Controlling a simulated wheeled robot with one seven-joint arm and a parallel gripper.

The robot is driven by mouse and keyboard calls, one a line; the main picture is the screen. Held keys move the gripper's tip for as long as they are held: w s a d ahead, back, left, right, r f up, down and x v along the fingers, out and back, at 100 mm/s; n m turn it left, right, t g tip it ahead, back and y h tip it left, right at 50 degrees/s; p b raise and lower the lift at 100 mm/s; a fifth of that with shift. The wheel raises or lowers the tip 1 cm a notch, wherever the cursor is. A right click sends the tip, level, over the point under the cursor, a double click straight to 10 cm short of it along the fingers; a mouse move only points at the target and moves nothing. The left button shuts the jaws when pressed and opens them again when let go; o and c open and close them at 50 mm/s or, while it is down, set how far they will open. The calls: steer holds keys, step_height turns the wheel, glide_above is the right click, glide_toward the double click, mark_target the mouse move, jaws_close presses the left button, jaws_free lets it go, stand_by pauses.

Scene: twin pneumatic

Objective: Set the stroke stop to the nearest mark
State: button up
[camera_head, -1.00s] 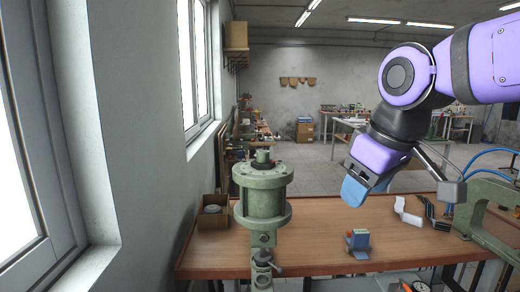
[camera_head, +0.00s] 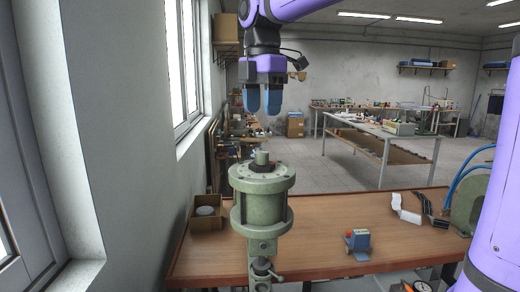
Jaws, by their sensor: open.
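A green pneumatic cylinder (camera_head: 262,203) stands upright at the front of the wooden workbench, left of the middle. A short stub (camera_head: 262,158) rises from its top plate, probably the stroke stop; I cannot make out any marks on it. Below the cylinder is a green bracket with a small side lever (camera_head: 264,270). My gripper (camera_head: 264,103) points down with its two blue fingers apart. It is empty and hangs above the stub, with a clear gap between them.
A small blue and orange block (camera_head: 357,243) lies on the workbench (camera_head: 330,213) to the right. Blue hoses and a green machine (camera_head: 467,202) are at the right. The wall and window are close on the left.

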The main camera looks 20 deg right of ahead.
mark_target(262, 152)
step_height(262, 152, down, 10)
stand_by(0.5)
steer(key=c, duration=0.9)
